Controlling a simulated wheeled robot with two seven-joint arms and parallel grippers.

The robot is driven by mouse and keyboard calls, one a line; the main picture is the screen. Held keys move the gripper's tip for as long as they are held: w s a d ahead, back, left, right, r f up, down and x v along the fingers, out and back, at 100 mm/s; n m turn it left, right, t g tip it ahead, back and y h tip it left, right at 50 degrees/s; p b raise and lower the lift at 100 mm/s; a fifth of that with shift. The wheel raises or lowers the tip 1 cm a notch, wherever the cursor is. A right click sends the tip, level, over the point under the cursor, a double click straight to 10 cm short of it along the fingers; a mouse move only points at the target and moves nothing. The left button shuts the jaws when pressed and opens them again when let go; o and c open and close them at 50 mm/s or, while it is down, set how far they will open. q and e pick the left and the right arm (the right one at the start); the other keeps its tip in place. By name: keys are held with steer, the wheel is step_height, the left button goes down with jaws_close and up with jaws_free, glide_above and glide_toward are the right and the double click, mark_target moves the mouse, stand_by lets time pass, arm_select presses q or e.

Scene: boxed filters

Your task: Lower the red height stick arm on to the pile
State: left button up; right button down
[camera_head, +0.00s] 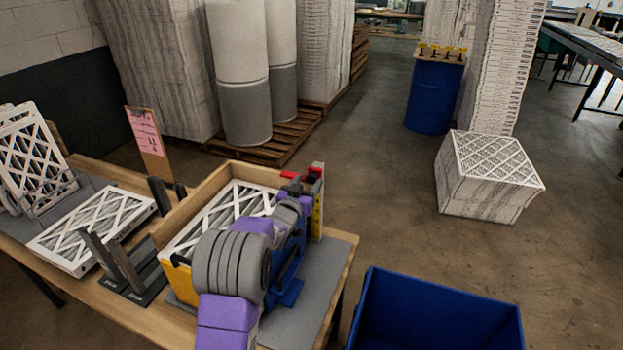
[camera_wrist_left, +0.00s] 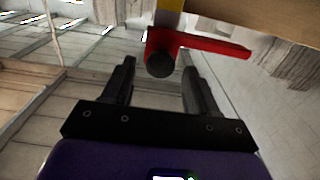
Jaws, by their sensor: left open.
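The red height stick arm (camera_head: 289,174) is at the top of an upright yellow stick (camera_head: 318,212) at the right end of a wooden box. The pile of white-framed filters (camera_head: 228,208) lies in that box, below the arm's level. My left gripper (camera_head: 301,188) is close to the red arm, partly hidden by its own wrist. In the left wrist view the red arm (camera_wrist_left: 218,50) has a dark round knob (camera_wrist_left: 160,65), which appears between the tips of my open fingers (camera_wrist_left: 158,58). No contact can be made out. My right gripper is not in view.
A dark stand (camera_head: 128,268) and another filter (camera_head: 95,225) are on the table left of the box. A pink sign (camera_head: 146,132) stands behind. A blue bin (camera_head: 435,315) is on the right, with a stack of filters (camera_head: 488,180) beyond it. Floor between is clear.

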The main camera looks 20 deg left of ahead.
mark_target(310, 180)
arm_select(q)
steer(key=shift+w+a, duration=0.15)
steer(key=shift+w, duration=1.6)
